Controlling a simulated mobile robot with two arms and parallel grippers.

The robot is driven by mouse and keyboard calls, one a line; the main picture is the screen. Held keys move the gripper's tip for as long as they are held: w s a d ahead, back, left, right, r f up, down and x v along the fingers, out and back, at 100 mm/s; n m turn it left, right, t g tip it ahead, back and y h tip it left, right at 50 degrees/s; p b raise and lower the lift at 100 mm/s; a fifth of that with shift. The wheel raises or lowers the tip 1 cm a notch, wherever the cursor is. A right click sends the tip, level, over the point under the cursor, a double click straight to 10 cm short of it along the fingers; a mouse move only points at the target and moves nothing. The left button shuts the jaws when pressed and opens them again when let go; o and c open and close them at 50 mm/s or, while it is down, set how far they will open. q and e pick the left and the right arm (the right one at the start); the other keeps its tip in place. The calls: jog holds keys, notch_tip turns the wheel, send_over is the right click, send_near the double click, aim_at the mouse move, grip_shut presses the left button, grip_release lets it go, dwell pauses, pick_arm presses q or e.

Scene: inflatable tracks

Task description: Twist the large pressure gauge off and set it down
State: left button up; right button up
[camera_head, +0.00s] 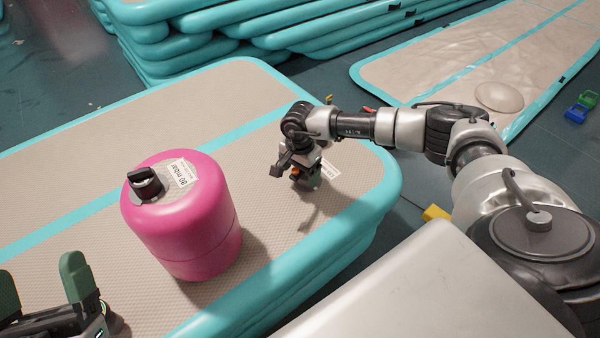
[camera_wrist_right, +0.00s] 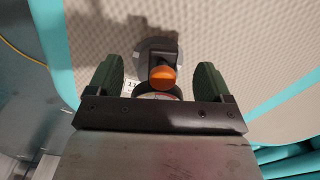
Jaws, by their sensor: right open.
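In the right wrist view a fitting with an orange cap (camera_wrist_right: 162,77), a black body and a round grey base (camera_wrist_right: 150,47) sits on the beige mat. A dark ring with a pale face, perhaps the gauge, shows partly below the cap; its lower part is hidden by my gripper. My right gripper (camera_wrist_right: 160,72) is open, with one green finger on each side of the fitting and gaps between. In the head view the right gripper (camera_head: 305,178) points down over the mat and largely hides the fitting. My left gripper (camera_head: 40,272) is open and empty at lower left.
A pink cylinder (camera_head: 190,235) with a black knob and an "80 mbar" label stands on the turquoise-edged track (camera_head: 110,120), between my grippers. Stacked tracks (camera_head: 150,40) lie behind. Another track (camera_head: 440,65) lies at upper right. The mat behind the pink cylinder is clear.

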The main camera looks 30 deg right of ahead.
pick_arm(q)
jog(key=shift+s+r+h, duration=0.2)
jog(key=shift+h, duration=0.1)
pick_arm(e)
jog(key=shift+f, duration=0.3)
jog(key=shift+c, duration=0.2)
